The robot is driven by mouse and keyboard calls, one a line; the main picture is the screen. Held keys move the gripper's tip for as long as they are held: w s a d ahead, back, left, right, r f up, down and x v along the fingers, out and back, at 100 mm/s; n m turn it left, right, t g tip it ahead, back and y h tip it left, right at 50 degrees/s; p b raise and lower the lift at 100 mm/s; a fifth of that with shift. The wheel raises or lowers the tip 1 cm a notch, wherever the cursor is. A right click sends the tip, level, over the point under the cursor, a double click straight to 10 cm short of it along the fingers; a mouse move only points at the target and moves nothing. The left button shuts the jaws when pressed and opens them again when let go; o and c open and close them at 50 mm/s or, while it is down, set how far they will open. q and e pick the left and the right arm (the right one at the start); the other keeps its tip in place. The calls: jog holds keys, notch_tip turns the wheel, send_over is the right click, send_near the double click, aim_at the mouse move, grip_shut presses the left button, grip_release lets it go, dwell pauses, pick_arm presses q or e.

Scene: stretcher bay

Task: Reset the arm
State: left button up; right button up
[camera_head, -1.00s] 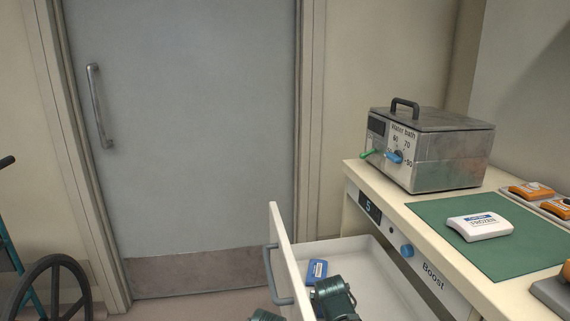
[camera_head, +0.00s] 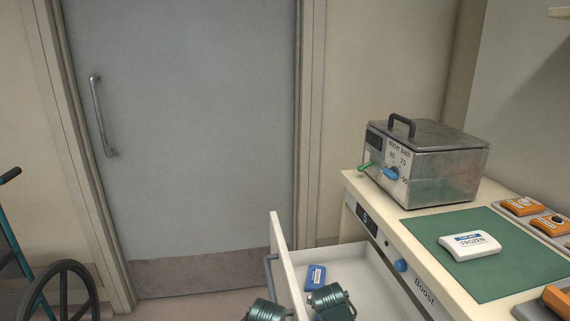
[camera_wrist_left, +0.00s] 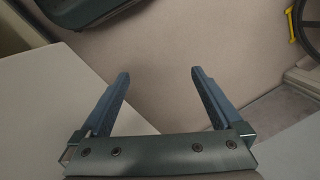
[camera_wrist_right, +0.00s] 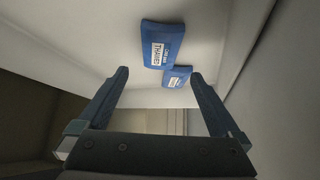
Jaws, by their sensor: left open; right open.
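My left gripper (camera_wrist_left: 161,74) is open and empty in the left wrist view, with pale panels and floor beyond its fingers. My right gripper (camera_wrist_right: 159,74) is open and empty in the right wrist view. Two blue packs (camera_wrist_right: 162,45) with white labels lie in the white drawer beyond its fingers, apart from them. In the head view one blue pack (camera_head: 316,277) shows in the open drawer (camera_head: 375,285). Dark green parts of my arms show low beside and over the drawer front. The fingers are hidden in the head view.
A metal water bath (camera_head: 430,165) stands on the counter. A white pack marked frozen (camera_head: 469,245) lies on the green mat (camera_head: 510,258). Orange items (camera_head: 522,206) lie at right. A wheelchair (camera_head: 62,290) stands at left, before a closed grey door (camera_head: 190,130).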

jog(key=b+x, duration=0.8)
jog(key=x, duration=0.1)
jog(key=shift+f, duration=0.1)
jog(key=shift+w+f+b, duration=0.15)
jog(key=shift+f+b, duration=0.2)
jog(key=shift+b, duration=0.05)
notch_tip(320, 180, up, 15)
jog(key=p, duration=1.5)
jog(key=shift+r, duration=0.15)
